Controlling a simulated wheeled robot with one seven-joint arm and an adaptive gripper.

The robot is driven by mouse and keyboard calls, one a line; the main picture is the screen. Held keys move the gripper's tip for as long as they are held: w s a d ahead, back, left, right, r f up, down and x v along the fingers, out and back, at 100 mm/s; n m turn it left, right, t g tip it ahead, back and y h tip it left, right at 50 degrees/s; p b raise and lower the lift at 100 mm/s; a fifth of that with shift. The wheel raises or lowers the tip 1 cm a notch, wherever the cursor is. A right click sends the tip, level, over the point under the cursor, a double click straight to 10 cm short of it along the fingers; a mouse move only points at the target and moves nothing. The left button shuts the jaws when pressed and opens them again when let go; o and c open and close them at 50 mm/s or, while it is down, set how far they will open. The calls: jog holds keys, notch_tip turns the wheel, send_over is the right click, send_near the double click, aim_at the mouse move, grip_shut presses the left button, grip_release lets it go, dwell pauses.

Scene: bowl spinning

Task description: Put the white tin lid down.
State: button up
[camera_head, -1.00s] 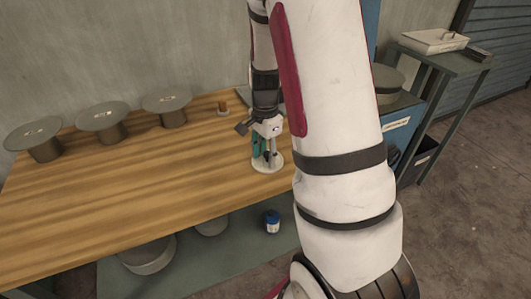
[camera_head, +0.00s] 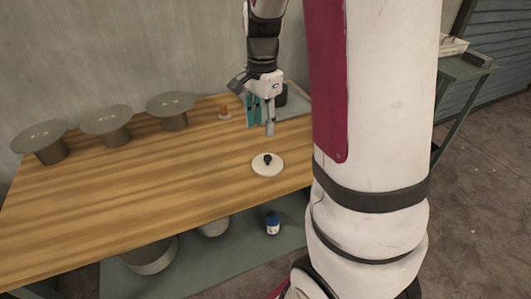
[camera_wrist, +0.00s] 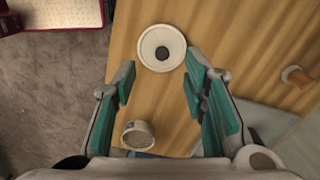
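The white tin lid (camera_head: 267,168), round with a dark knob, lies flat on the wooden table (camera_head: 150,200) near its front edge. It also shows in the wrist view (camera_wrist: 161,47), beyond my fingertips. My gripper (camera_head: 260,128) is open and empty above the table, behind the lid and apart from it. In the wrist view its teal-padded fingers (camera_wrist: 158,85) stand wide apart with nothing between them.
Three grey discs on dark stands (camera_head: 106,124) line the table's back left. A small brown peg (camera_head: 225,112) stands near the wall. In the wrist view a pale round tin (camera_wrist: 138,135) shows below the fingers. A blue jar (camera_head: 272,224) sits on the lower shelf.

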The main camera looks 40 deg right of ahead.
jog(key=s+a+r+n+t, duration=0.1)
jog(key=s+a+r+n, duration=0.85)
jog(key=a, duration=0.25)
jog(key=s+a+n, duration=0.2)
jog(key=s+n, duration=0.2)
jog(key=s, duration=0.2)
jog(key=s+a+n+t, duration=0.1)
jog(key=s+a+n, duration=0.2)
jog(key=s, duration=0.3)
jog(key=shift+s+a+f+n+t, duration=0.2)
jog(key=shift+s+n+t, duration=0.1)
jog(key=shift+n, duration=0.35)
jog(key=shift+w, duration=0.1)
notch_tip(320, 180, up, 8)
jog(key=t+p, duration=0.1)
jog(key=p, duration=0.5)
jog(key=shift+d+t+p, duration=0.15)
jog(key=shift+t+p, duration=0.15)
jog(key=shift+p, duration=0.1)
jog(key=shift+r, duration=0.1)
